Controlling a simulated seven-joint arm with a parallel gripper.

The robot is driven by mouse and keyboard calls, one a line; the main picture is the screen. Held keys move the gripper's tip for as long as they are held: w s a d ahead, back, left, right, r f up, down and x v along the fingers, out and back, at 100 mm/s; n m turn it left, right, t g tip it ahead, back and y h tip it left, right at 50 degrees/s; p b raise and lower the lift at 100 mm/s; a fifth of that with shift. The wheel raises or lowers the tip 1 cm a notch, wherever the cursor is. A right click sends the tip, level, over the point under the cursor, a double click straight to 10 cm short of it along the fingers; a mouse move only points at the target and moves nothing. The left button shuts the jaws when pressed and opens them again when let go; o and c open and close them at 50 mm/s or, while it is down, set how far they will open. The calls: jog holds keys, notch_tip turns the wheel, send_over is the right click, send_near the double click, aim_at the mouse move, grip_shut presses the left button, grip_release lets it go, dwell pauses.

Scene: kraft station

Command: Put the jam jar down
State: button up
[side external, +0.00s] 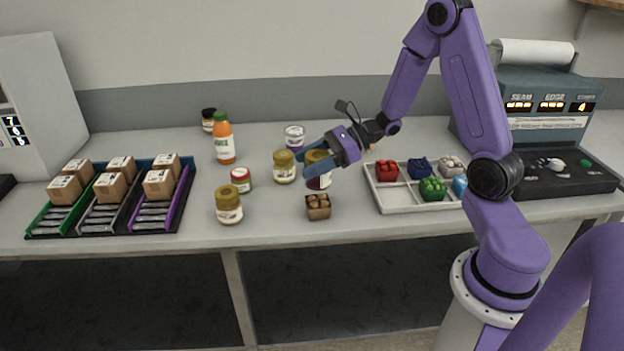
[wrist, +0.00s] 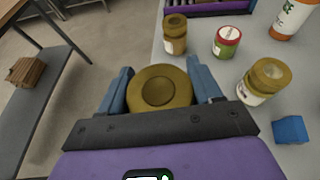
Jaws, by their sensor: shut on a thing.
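My gripper (side external: 318,171) is shut around a jar with a gold lid (side external: 316,156) and dark red contents, the jam jar by its look. In the wrist view, the jar's round lid (wrist: 160,91) sits between the two blue fingers (wrist: 160,88), and its body is hidden below. In the side view the jar looks upright, partly covered by the fingers. I cannot tell whether its base touches the table. Other gold-lidded jars stand to its left, one close by (side external: 284,167) and one near the front edge (side external: 229,206).
A small brown box (side external: 318,207) stands at the front edge, just below the held jar in the picture. A red-lidded jar (side external: 241,180), an orange bottle (side external: 223,140) and a white-lidded jar (side external: 294,136) stand leftward and behind. A compartment tray (side external: 396,205) lies right. Bare table (side external: 268,208) shows front left.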

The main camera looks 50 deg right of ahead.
jog(key=shift+f, duration=2)
jog(key=shift+f, duration=0.15)
jog(key=o, duration=1.3)
